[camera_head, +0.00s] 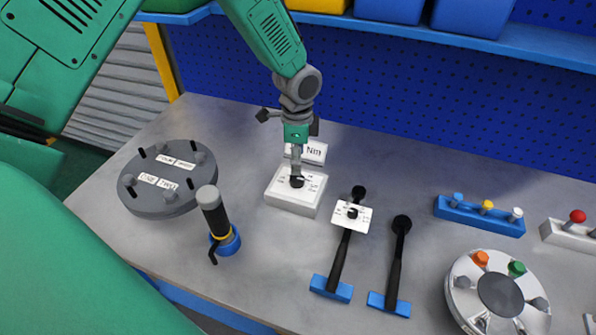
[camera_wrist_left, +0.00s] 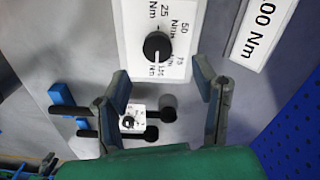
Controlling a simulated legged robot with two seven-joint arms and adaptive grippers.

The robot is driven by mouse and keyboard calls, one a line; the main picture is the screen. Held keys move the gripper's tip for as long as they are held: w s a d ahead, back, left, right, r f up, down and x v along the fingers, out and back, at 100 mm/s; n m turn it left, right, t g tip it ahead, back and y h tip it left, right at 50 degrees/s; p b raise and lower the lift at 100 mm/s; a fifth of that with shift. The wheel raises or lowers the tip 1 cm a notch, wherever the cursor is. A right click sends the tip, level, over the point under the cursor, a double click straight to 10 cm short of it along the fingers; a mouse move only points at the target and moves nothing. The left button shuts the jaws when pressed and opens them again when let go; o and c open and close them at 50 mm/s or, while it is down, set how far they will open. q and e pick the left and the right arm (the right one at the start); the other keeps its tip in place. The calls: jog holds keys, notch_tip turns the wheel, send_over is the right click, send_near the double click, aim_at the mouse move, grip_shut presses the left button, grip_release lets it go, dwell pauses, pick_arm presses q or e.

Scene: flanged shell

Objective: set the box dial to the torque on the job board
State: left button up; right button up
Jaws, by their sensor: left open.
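The white dial box (camera_head: 295,189) stands on the table below my left gripper (camera_head: 297,170). In the left wrist view its black knob (camera_wrist_left: 157,46) is ringed by Nm labels; 25, 50 and 75 can be read, another is unclear. A pale mark shows on the knob's lower side. The job board (camera_head: 312,152) is a white plate behind the box; in the left wrist view the board (camera_wrist_left: 262,30) reads "00 Nm", its start cut off. My left gripper (camera_wrist_left: 165,85) is open, its fingers apart and the knob beyond their tips. Contact with the box cannot be told.
A grey disc (camera_head: 160,205) with pegs and a black-handled tool (camera_head: 216,220) stand left. A wrench (camera_head: 340,260) with a small white dial plate (camera_head: 352,217) and a second wrench (camera_head: 396,265) lie right. A round tray (camera_head: 462,300) and blue rack (camera_head: 480,218) stand farther right.

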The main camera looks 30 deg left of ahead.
aim_at(296, 177)
pick_arm(q)
jog(key=r, duration=0.4)
jog(key=shift+a+r, duration=0.3)
jog(key=shift+d, duration=0.1)
